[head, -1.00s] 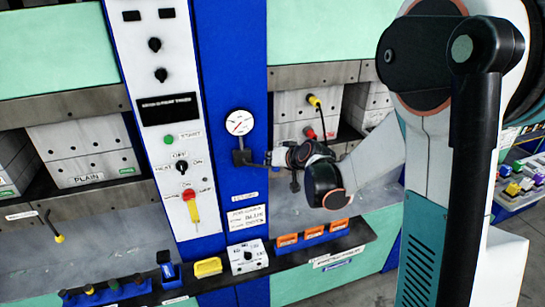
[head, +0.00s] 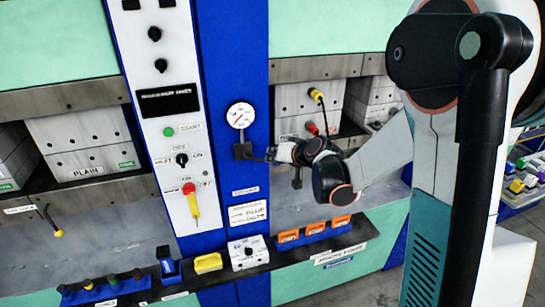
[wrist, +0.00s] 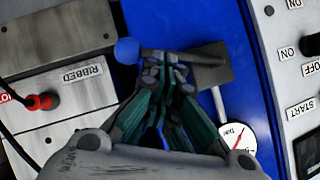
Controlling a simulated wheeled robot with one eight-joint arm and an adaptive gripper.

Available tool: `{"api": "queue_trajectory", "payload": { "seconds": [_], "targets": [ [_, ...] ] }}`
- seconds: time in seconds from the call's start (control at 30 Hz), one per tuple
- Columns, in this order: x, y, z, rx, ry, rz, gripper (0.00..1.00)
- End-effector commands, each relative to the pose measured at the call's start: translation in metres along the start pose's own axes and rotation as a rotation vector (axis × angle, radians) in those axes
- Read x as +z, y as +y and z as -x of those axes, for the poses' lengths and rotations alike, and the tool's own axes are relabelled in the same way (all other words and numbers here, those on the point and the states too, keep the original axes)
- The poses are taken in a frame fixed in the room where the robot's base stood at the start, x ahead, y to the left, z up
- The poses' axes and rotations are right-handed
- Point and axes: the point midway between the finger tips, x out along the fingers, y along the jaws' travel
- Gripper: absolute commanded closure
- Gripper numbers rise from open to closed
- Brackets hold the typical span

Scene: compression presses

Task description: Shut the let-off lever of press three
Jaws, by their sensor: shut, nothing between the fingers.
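A let-off lever with a blue ball knob (wrist: 127,50) shows in the wrist view, running sideways from a dark square block (wrist: 210,66). In the head view the same block (head: 242,151) sits on the blue column just below a round gauge. The knob is hidden there by my wrist. My gripper (wrist: 166,62) is shut and empty, its fingertips at the lever's arm between knob and block. I cannot tell whether they touch it. In the head view my gripper (head: 272,152) is small and partly hidden by its own links. No press number is readable.
The round gauge (head: 240,115) is close to my gripper. A yellow plug (head: 316,94) and a red plug (head: 312,128) stick out from the press behind my wrist. Orange bins (head: 314,228) line the ledge below. A yellow-knobbed lever (head: 58,233) is on the left press.

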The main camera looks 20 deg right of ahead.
Motion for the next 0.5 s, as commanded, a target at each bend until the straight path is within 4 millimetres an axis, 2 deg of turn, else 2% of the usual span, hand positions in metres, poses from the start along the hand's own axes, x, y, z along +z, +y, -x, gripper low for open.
{"api": "queue_trajectory", "payload": {
  "seconds": [0.5],
  "targets": [
    [0.014, 0.010, -0.010, -0.097, 0.000, -0.147, 1.00]
  ]
}}
